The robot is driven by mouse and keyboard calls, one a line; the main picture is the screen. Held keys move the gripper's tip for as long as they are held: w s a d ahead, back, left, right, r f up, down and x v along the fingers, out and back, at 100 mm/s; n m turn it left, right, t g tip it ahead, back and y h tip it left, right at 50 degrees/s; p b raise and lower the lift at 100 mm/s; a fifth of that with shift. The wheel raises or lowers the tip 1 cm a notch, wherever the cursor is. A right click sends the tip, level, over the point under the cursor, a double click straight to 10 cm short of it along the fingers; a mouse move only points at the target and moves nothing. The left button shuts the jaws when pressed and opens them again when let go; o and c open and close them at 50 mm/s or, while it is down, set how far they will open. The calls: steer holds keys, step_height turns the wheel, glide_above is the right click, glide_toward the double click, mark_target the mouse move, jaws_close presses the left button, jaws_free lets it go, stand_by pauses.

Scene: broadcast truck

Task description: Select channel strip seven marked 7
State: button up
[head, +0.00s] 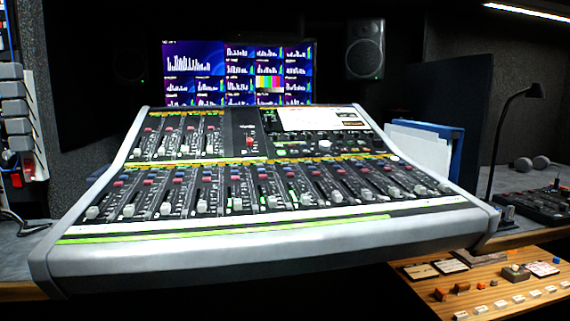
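A large mixing console (270,252) with a pale grey frame fills the middle of the head view. Its front bank holds a row of channel strips with pale fader caps, running left to right, with coloured knobs above them. Counting from the left, the seventh strip's fader cap (307,198) sits right of the middle of this row. The number markings are too small to read, so I cannot tell which strip bears the 7. A shorter bank of strips (180,136) lies behind at upper left. My gripper is not in view.
A screen (238,72) and a speaker (364,50) stand behind the console. Blue and white folders (428,145), a thin lamp (497,130) and a small black panel (540,203) are at right. A wooden panel (490,285) with small parts lies lower right. Grey blocks (14,105) stand at far left.

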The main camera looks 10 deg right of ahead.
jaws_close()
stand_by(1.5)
